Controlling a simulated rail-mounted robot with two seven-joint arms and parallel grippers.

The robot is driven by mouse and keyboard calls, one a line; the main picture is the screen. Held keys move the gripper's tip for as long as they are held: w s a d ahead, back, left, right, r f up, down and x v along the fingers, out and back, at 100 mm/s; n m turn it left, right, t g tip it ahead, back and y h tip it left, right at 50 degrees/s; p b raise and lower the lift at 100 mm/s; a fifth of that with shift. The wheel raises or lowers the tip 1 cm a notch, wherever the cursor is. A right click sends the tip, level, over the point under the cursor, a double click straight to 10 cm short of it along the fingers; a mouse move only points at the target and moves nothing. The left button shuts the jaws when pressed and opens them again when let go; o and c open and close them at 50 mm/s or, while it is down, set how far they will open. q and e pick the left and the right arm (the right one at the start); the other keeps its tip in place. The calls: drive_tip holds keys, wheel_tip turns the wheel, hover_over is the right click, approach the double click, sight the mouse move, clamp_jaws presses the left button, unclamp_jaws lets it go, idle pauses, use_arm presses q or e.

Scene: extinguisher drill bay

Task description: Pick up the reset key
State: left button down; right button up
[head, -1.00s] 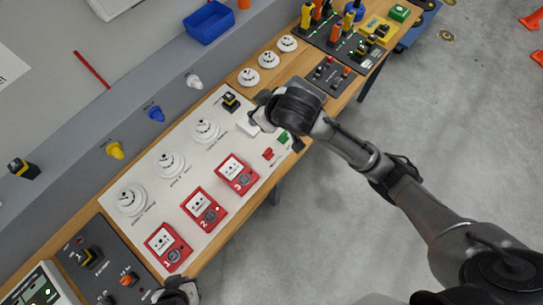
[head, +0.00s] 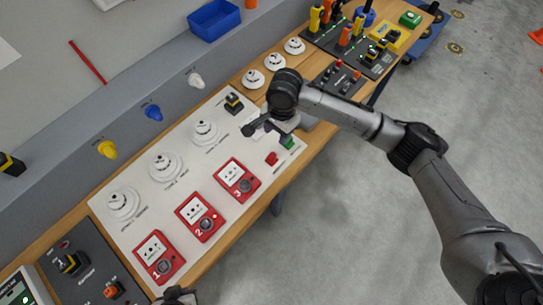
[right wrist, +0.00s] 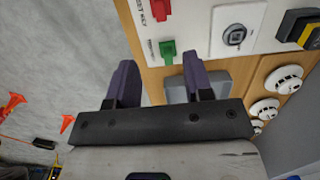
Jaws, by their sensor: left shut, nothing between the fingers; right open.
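The red key (head: 271,158) sits on the front right part of the white panel (head: 140,222). In the right wrist view the red key (right wrist: 160,9) is at the top edge, partly cut off, beside a label ending "SET KEY". A green key (head: 287,142) sits beside it, and in the right wrist view the green key (right wrist: 168,50) shows between my fingertips. My right gripper (head: 268,128) is open and empty above the panel's right end, behind the red key. My left gripper (head: 177,296) is at the bottom edge, mostly cut off and holding nothing.
Three red call points (head: 238,179) line the panel's front, with white detectors (head: 165,166) behind. A grey switch box (head: 338,79) stands farther right, with several tools (head: 316,17) beyond. A blue bin (head: 214,20) is at the back. The floor (head: 350,210) in front is clear.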

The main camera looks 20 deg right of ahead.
sight(272, 155)
drive_tip(key=f, duration=0.5)
drive_tip(key=a+f, duration=0.1)
drive_tip(key=f, duration=0.2)
drive_tip(key=shift+s+b, duration=0.25)
drive_tip(key=shift+b, duration=0.15)
drive_tip(key=shift+s+a+f+b, duration=0.15)
drive_tip(key=shift+a+f, duration=0.15)
drive_tip(key=shift+f, duration=0.95)
drive_tip(key=shift+a+f+b, duration=0.15)
drive_tip(key=shift+a+f, duration=0.1)
drive_tip(key=shift+f, duration=1)
clamp_jaws()
